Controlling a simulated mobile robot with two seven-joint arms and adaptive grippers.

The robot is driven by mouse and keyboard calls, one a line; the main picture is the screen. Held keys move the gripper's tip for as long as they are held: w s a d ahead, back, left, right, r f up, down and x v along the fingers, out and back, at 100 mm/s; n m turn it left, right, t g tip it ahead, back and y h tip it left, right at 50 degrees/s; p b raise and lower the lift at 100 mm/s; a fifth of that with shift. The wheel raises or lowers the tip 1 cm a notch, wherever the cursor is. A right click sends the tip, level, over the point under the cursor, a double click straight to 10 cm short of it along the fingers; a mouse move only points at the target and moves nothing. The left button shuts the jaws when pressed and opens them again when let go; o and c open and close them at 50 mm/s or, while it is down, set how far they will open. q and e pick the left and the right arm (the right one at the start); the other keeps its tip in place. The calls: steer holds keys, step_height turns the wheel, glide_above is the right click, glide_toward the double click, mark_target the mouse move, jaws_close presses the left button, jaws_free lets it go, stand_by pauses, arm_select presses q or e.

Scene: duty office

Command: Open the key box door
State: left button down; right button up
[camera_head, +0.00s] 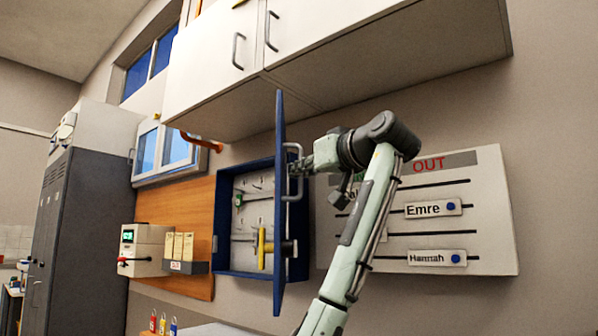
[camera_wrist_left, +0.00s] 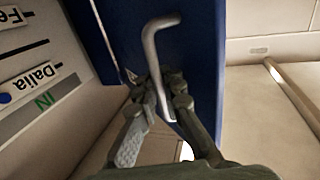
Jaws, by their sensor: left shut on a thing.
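The blue key box (camera_head: 222,205) hangs on the wall in the middle of the head view. Its door (camera_head: 279,215) stands swung out, seen nearly edge-on, so the inside with hooks and several keys shows. A grey bar handle (camera_head: 291,196) is on the door's right-hand face. My left gripper (camera_head: 303,166) is at that handle, shut on it. In the left wrist view the fingers (camera_wrist_left: 156,103) are around the bent handle (camera_wrist_left: 151,45), close to the blue door face (camera_wrist_left: 203,60). My right gripper is not in view.
White cupboards (camera_head: 330,45) hang above the key box. A white IN/OUT name board (camera_head: 490,215) is on the wall to the right, behind my arm. A wooden panel (camera_head: 190,210) with a small device (camera_head: 147,250) and a tray of cards is to the left.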

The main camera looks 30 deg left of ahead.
arm_select(q)
steer(key=shift+f, duration=0.15)
steer(key=c, duration=1.9)
jaws_free()
steer(key=shift+s+d, duration=0.1)
steer(key=shift+d, duration=0.1)
steer(key=v, duration=1.1)
steer(key=shift+s+d, duration=0.2)
steer(key=shift+d, duration=0.1)
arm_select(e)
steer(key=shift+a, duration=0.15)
